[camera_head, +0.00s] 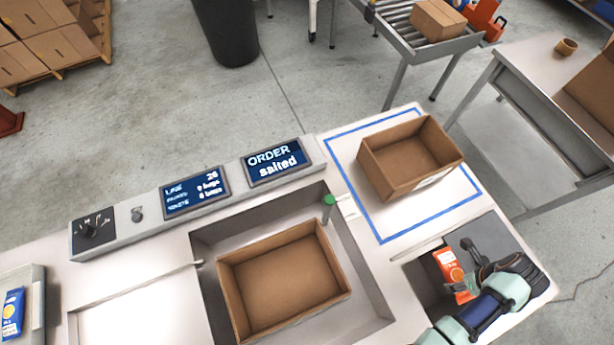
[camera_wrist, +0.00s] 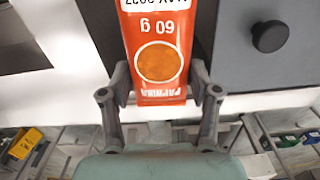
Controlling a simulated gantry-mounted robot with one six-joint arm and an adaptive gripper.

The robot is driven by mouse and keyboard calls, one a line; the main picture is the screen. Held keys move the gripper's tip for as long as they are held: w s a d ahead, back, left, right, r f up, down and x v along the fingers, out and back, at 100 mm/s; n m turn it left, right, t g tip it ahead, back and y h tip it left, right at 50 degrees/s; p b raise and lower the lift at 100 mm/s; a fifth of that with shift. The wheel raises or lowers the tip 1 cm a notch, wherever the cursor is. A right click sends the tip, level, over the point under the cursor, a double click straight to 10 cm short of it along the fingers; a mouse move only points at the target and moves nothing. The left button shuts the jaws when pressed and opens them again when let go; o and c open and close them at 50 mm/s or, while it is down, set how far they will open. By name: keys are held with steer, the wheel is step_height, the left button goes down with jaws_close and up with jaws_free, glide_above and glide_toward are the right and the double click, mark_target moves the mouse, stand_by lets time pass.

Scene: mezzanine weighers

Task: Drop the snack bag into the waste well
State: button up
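An orange snack bag (camera_head: 452,270), marked 60 g, is at the lower right in the head view. It also shows large in the wrist view (camera_wrist: 155,55), its lower end between my fingers. My gripper (camera_head: 470,284) is shut on it, with one finger on each side in the wrist view (camera_wrist: 160,88). The waste well (camera_head: 420,283) appears to be the dark recess in the bench at the lower right. The bag is over the well's right part. Its height above the well is unclear, and my arm hides part of the recess.
A grey panel with a black knob (camera_head: 467,243) adjoins the recess. An open empty carton (camera_head: 372,180) stands in the blue outline; another (camera_head: 228,290) sits in the sunken bay. A green-topped post (camera_head: 328,202) stands between them. A blue packet (camera_head: 12,314) lies far left.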

steer(key=o, duration=0.5)
steer(key=shift+c, duration=0.2)
step_height(320, 180, up, 12)
stand_by(0.6)
